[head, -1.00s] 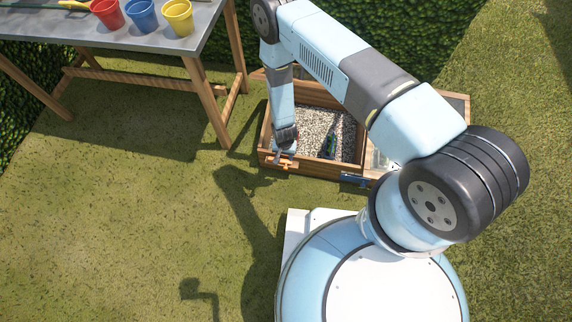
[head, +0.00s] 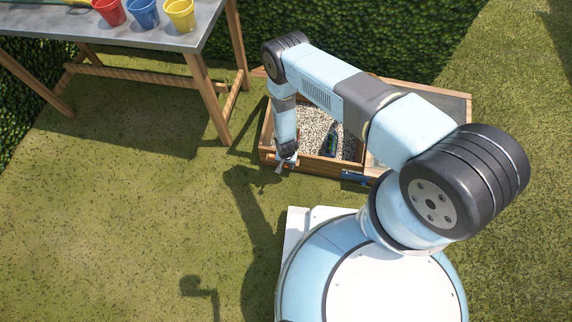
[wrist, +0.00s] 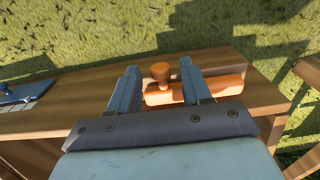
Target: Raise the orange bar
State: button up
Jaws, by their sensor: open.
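The orange bar (wrist: 226,85) lies along the wooden edge of a planter box in the wrist view, with a round orange knob (wrist: 161,72) standing up from it. My gripper (wrist: 159,70) is open, one finger on each side of the knob. The right finger crosses over the bar and hides part of it. I cannot tell whether the fingers touch the bar. In the head view my gripper (head: 282,164) is at the front left of the box, and the bar is mostly hidden behind it.
The wooden box (head: 322,164) holds gravel and a small dark green and blue item (head: 331,140). A blue bar (head: 355,175) sits on its front edge, right of my gripper. A table (head: 185,38) with red, blue and yellow pots stands at upper left. Grass at left is free.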

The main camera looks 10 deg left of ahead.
jog(key=shift+f, duration=0.25)
jog(key=shift+c, duration=0.2)
grip_shut()
dwell(0.4)
